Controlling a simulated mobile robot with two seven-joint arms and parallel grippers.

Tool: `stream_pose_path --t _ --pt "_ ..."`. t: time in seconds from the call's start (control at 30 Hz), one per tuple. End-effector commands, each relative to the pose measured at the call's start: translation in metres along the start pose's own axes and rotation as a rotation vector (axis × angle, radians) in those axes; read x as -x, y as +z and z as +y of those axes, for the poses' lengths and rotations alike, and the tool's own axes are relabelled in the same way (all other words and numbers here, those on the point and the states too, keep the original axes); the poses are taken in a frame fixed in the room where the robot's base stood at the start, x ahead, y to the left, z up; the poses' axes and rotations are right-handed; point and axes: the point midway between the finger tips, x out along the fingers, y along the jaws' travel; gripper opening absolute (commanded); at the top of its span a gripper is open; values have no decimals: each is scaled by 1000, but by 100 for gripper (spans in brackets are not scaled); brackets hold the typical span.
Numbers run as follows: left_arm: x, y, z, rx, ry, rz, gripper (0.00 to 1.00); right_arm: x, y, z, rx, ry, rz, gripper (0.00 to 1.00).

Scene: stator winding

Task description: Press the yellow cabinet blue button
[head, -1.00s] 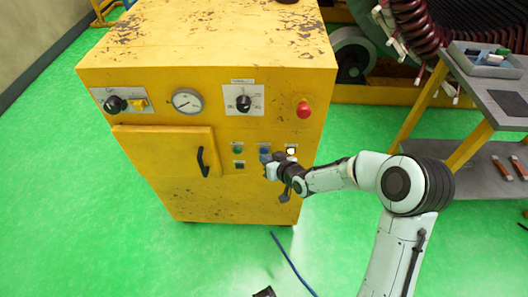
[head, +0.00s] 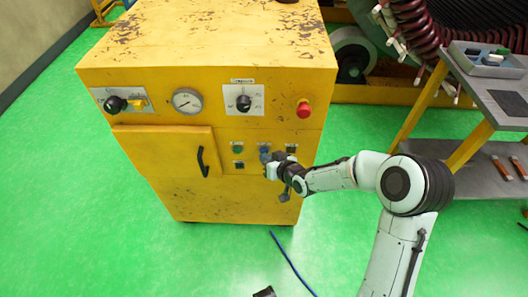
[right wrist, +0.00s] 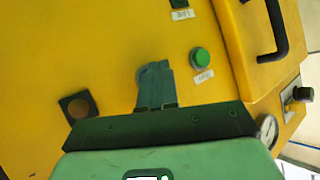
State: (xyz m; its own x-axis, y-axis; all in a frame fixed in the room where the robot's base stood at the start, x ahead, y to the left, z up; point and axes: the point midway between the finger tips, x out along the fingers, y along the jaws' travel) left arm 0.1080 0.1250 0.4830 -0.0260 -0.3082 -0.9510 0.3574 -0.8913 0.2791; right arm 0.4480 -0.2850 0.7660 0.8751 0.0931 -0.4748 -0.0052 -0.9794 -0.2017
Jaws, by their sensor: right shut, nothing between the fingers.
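The yellow cabinet (head: 200,95) stands upright ahead. Its blue button (head: 264,149) is on the lower right of the front, just right of a green button (head: 238,148); my gripper partly covers it. My right gripper (head: 270,160) is shut and empty, with its tips at the blue button. In the right wrist view its shut fingers (right wrist: 154,85) point at the yellow panel and hide the blue button, so I cannot tell whether it is pressed in. The green button (right wrist: 200,58) shows beside the fingers.
A dark square fitting (head: 291,148) sits right of the blue button. A red knob (head: 303,109) and a black dial (head: 243,103) are above. A grey workbench (head: 495,95) stands at the right. A blue cable (head: 290,262) lies on the open green floor.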

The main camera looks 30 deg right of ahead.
Motion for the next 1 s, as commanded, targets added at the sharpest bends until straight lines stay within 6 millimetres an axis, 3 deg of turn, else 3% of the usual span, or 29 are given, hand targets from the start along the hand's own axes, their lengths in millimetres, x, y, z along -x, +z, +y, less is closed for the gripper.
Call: stream_pose_path --t 0.57,1.0 --pt "-3 0 -1 0 0 -1 43 10 8 -7 0 -1 -2 0" --pt "-12 -1 -4 1 -1 -3 43 38 29 -28 0 -1 -1 0"
